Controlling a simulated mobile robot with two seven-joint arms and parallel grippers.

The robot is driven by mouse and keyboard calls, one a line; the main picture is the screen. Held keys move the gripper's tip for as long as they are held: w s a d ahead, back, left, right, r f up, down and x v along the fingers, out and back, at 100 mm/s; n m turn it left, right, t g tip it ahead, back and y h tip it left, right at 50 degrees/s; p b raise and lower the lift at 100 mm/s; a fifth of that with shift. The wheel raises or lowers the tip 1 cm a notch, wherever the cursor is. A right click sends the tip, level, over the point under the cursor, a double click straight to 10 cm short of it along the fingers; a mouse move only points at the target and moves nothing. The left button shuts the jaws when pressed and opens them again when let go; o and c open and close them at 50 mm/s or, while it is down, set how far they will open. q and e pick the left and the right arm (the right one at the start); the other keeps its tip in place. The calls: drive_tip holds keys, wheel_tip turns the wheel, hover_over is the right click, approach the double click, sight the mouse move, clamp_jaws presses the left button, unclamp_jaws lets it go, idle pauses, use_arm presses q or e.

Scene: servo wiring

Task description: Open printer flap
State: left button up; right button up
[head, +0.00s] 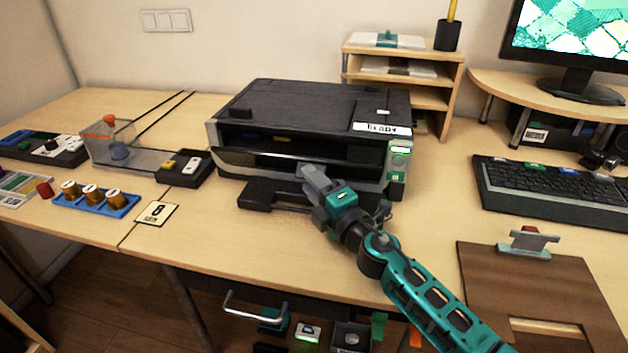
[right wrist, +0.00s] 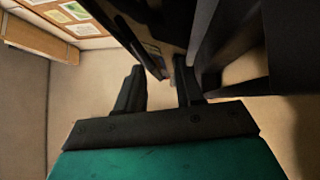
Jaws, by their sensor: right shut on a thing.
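The black printer (head: 312,105) stands on the desk. Its front flap (head: 255,160) is tilted outward, and a dark opening shows above it with small coloured parts inside. My right gripper (head: 308,172) is at the middle of the flap and is shut on it. In the right wrist view the gripper's two fingers (right wrist: 160,88) stand either side of a dark edge. The exact contact is hard to make out there. My left gripper is not in view.
A black output tray (head: 262,195) sticks out below the flap. The blue holder with orange cylinders (head: 92,198) and a number card (head: 157,212) lie to the left. A keyboard (head: 550,188) and a brown clipboard (head: 535,285) lie to the right. Bare desk lies before the printer.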

drive_tip(key=shift+o, duration=0.8)
drive_tip(key=shift+w+d+f, duration=0.1)
drive_tip(key=shift+d+f, duration=0.05)
drive_tip(key=shift+f, duration=0.2)
drive_tip(key=v, duration=1.1)
drive_tip(key=shift+s+d+r, duration=0.15)
drive_tip(key=shift+s+d, duration=0.05)
drive_tip(key=shift+s, duration=0.15)
drive_tip(key=shift+s+d, duration=0.2)
drive_tip(key=shift+s, duration=0.3)
drive_tip(key=shift+o, duration=0.4)
